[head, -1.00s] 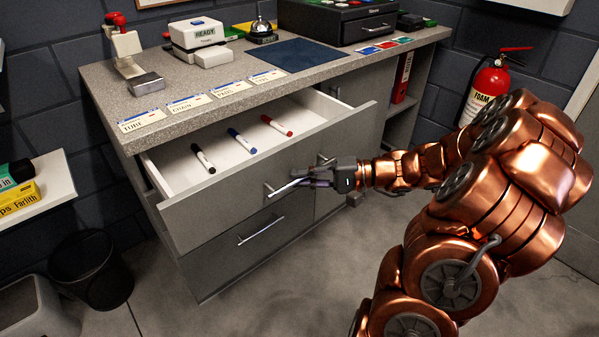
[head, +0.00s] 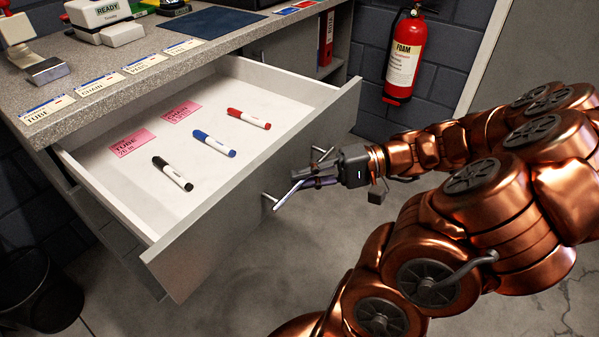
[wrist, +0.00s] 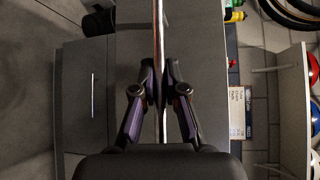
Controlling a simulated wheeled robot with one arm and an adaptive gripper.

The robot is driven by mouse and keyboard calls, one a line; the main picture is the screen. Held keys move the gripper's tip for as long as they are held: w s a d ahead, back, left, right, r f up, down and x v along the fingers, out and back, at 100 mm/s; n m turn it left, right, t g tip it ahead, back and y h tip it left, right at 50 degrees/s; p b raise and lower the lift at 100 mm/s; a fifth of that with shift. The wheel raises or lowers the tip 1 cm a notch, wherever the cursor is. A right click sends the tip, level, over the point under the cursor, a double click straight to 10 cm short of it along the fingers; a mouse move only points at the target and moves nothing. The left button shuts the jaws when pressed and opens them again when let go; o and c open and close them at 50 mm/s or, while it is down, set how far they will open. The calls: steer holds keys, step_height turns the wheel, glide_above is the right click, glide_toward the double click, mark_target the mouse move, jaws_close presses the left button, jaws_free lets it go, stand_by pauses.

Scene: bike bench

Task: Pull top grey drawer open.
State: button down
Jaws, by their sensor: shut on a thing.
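The top grey drawer (head: 215,215) is pulled well out of the counter in the head view. Its white inside (head: 195,125) holds a black marker, a blue marker and a red marker, with two pink cards behind them. My gripper (head: 304,180) is at the drawer's front, shut on its metal bar handle (head: 287,193). In the wrist view the two fingers of my gripper (wrist: 160,92) close from both sides on the thin handle bar (wrist: 160,125).
The grey speckled counter top (head: 130,85) above carries labelled cards, a white READY device (head: 105,20) and a blue mat (head: 215,21). A red fire extinguisher (head: 405,55) hangs on the wall at the back right. A dark bin (head: 40,290) stands at the lower left.

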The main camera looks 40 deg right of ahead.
stand_by(0.3)
steer(key=c, duration=1.2)
jaws_free()
steer(key=shift+d, duration=0.1)
steer(key=v, duration=1.2)
